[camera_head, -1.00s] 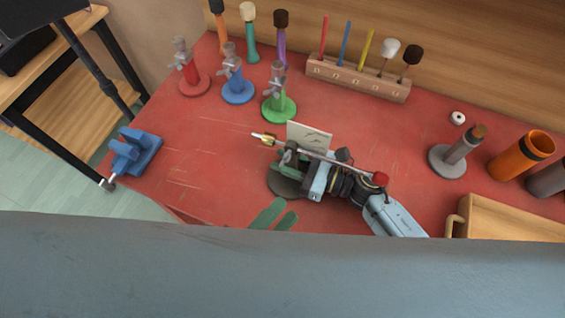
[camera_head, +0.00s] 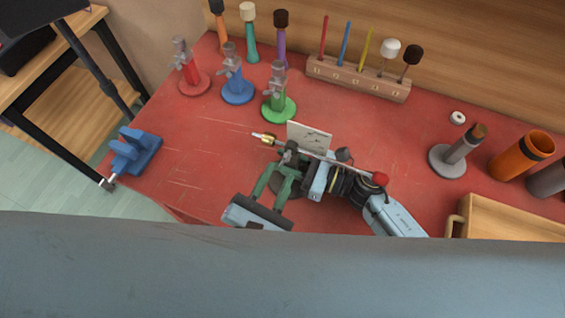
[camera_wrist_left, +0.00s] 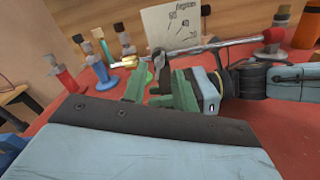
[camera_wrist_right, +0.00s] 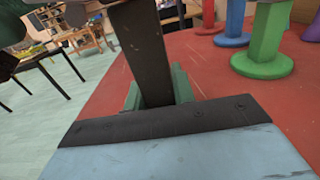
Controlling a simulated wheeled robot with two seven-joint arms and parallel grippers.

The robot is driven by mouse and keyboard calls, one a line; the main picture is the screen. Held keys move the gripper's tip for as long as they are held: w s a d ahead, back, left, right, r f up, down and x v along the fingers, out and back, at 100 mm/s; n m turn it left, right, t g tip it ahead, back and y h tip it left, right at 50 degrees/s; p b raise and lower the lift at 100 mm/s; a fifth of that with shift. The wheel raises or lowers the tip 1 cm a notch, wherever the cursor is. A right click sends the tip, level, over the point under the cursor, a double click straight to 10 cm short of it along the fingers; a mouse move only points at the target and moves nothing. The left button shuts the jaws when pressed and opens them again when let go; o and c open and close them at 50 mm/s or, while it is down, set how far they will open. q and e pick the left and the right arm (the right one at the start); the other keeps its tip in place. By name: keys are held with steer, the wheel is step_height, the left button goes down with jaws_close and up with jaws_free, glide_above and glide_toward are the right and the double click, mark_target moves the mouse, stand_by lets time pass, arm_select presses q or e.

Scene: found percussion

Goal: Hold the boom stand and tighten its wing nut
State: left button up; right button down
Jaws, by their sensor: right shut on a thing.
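The boom stand's dark post (camera_wrist_right: 143,50) stands between the green fingers of my right gripper (camera_wrist_right: 158,88), which is shut on it. In the head view my right gripper (camera_head: 303,170) reaches in from the right. The thin boom (camera_head: 325,158) lies across the top, with a brass tip on its left and a red ball on its right. The dark round base is mostly hidden. My left gripper (camera_head: 279,168) comes from the front, its two green fingers apart just short of the clamp. The left wrist view shows the fingers (camera_wrist_left: 160,85) below the metal clamp (camera_wrist_left: 160,58). I cannot clearly make out the wing nut.
A white card (camera_head: 309,138) stands behind the clamp. Red, blue and green stands (camera_head: 278,105) are at the back left, and a wooden rack (camera_head: 357,77) of mallets behind. A blue vise (camera_head: 135,152) is on the left edge. A grey-based stand and orange cup (camera_head: 520,155) are right.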

mark_target(284, 165)
arm_select(q)
steer(key=shift+x, duration=1.7)
jaws_close()
steer(key=shift+m, duration=0.4)
steer(key=m, duration=0.4)
steer(key=shift+m, duration=0.3)
steer(key=m, duration=0.5)
steer(key=shift+f+m, duration=0.1)
steer(key=shift+m, duration=0.3)
